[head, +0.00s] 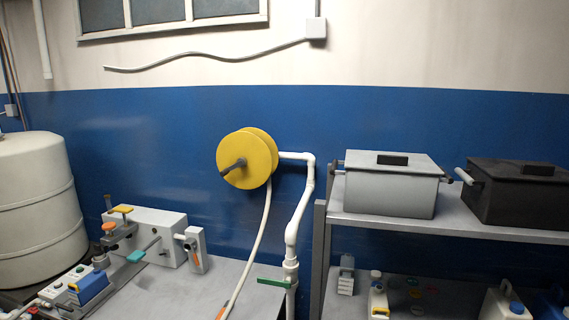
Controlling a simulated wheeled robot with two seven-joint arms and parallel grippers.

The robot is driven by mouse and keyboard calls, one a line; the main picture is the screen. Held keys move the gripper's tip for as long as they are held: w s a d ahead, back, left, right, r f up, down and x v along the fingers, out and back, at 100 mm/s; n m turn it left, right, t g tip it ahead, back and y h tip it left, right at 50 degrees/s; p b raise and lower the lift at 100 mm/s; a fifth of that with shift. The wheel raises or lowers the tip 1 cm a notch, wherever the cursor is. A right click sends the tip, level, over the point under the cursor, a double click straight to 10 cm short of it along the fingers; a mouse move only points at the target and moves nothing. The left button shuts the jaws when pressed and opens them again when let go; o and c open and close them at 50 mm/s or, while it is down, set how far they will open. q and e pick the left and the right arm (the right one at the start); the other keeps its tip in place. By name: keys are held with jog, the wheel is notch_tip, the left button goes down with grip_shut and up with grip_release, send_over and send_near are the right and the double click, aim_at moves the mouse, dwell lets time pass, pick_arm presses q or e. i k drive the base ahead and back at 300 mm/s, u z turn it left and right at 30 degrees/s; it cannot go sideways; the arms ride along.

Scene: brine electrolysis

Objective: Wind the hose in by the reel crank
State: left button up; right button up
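The yellow hose reel (260,152) is mounted at the blue wall, in the middle of the head view. Its dark grey crank handle (233,166) sticks out from the front disc, with nothing holding it. A pale hose (262,232) hangs from the reel and runs down to the left over the grey bench. An orange part (222,311) shows on the hose near the bottom edge, and what lies beyond is cut off. Neither of my grippers is in view.
A white pipe (309,185) with a green valve handle (274,282) runs down right of the hose. White equipment (150,228) stands on the bench (190,295) at left, beside a large tank (35,205). A shelf (385,220) at right bears a grey box (390,190) and a black box (515,195).

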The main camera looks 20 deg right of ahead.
aim_at(225, 172)
jog(key=u, duration=0.75)
jog(key=i, duration=1.25)
jog(key=z, duration=1)
jog(key=i, duration=0.3)
jog(key=z, duration=0.35)
jog(key=k, duration=1)
jog(key=u, duration=1.2)
jog(key=i, duration=0.85)
jog(key=z, duration=0.15)
